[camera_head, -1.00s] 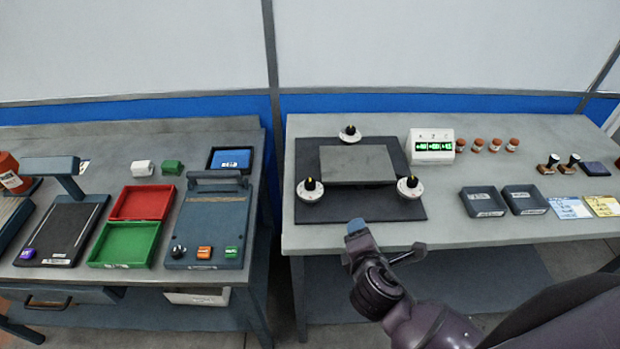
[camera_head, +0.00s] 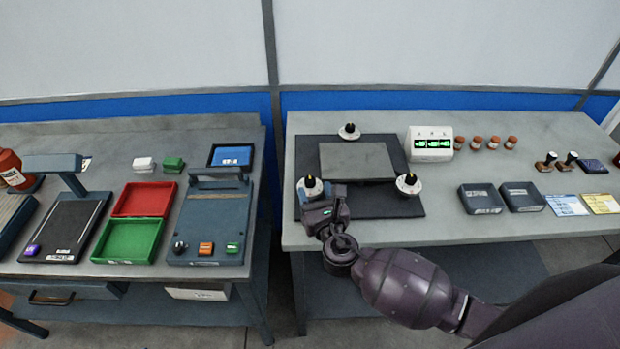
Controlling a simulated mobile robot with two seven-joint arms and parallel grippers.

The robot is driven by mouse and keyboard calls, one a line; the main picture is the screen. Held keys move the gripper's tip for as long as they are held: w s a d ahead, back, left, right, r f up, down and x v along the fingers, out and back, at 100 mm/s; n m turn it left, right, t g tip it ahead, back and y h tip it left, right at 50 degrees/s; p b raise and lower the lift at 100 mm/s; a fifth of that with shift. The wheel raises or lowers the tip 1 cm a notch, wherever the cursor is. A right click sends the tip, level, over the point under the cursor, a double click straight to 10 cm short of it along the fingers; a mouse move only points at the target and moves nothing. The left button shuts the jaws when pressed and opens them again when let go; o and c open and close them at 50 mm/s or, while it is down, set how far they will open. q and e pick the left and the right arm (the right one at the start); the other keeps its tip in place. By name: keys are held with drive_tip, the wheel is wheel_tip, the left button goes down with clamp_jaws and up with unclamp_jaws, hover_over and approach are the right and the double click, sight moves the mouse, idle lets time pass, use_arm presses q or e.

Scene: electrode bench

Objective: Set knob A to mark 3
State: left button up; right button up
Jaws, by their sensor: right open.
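Three white round knobs with black and yellow tops sit around a grey plate (camera_head: 356,161) on a dark mat (camera_head: 400,206). One is the left knob (camera_head: 311,187), one the back knob (camera_head: 349,131), one the right knob (camera_head: 408,183). I cannot read which one is A. A white display box (camera_head: 431,144) with green digits stands behind the right knob; its column letters are too small to read surely. My right gripper (camera_head: 322,207) is open just in front of the left knob. Its fingertips are hard to make out, and it partly hides that knob's front. My left gripper is not in view.
Two dark trays (camera_head: 483,199) and coloured cards (camera_head: 567,205) lie right of the mat. Several small brown-capped jars (camera_head: 476,143) stand behind them. A second bench at left holds a red tray (camera_head: 145,199), a green tray (camera_head: 127,240) and a press-like device (camera_head: 208,226).

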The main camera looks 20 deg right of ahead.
sight(312, 184)
drive_tip(key=shift+w, duration=2.4)
drive_tip(key=shift+c, duration=0.3)
drive_tip(key=c, duration=0.8)
drive_tip(key=shift+c, duration=0.2)
drive_tip(key=shift+d+y, duration=0.1)
drive_tip(key=shift+y, duration=0.3)
